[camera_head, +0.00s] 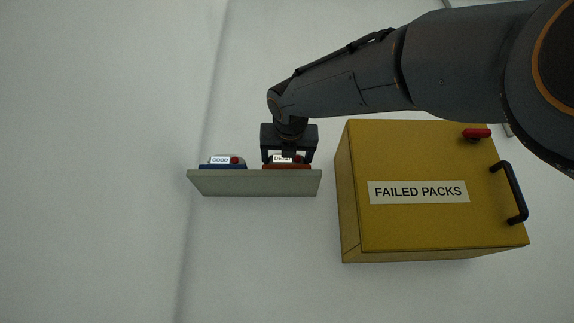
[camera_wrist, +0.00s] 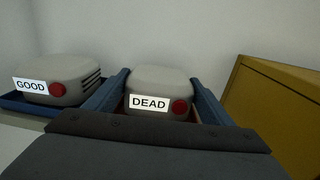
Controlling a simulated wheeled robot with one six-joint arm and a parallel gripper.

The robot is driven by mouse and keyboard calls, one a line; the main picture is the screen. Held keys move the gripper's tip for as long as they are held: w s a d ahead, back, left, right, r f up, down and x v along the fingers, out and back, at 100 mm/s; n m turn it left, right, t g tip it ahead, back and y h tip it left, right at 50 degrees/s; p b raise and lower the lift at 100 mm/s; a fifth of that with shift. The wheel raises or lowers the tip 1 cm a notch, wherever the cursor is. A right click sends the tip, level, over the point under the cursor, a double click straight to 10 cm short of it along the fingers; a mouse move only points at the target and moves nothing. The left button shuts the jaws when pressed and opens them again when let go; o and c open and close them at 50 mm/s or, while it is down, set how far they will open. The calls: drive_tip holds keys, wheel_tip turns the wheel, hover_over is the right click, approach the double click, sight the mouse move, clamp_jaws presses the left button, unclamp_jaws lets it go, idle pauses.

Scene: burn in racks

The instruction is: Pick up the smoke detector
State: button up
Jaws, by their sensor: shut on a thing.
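Two pale grey rounded smoke detectors sit side by side on a wall shelf (camera_head: 255,183). The left detector, labelled GOOD (camera_wrist: 62,75), has a red button and rests on a blue base. The right detector, labelled DEAD (camera_wrist: 160,80), has a red button and sits at an orange-red base (camera_head: 287,167). My gripper (camera_head: 290,153) is over the DEAD detector from above, with a finger on each side of it. It is shut on the DEAD detector. I cannot tell whether this detector is lifted off its base.
A yellow box (camera_head: 420,220) labelled FAILED PACKS is just right of the shelf, with a black handle (camera_head: 515,192) and a red latch (camera_head: 477,133). It also shows at the right of the wrist view (camera_wrist: 275,105). The white wall left of the shelf is bare.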

drive_tip(key=shift+s+r, duration=0.1)
drive_tip(key=shift+r, duration=0.2)
wheel_tip(320, 180, up, 6)
drive_tip(key=shift+r, duration=0.1)
drive_tip(key=s+b, duration=0.5)
drive_tip(key=s, duration=1.4)
wheel_tip(320, 180, down, 6)
drive_tip(key=w+b, duration=0.1)
drive_tip(key=b, duration=0.5)
drive_tip(key=shift+a, duration=0.35)
drive_tip(key=shift+d, duration=0.1)
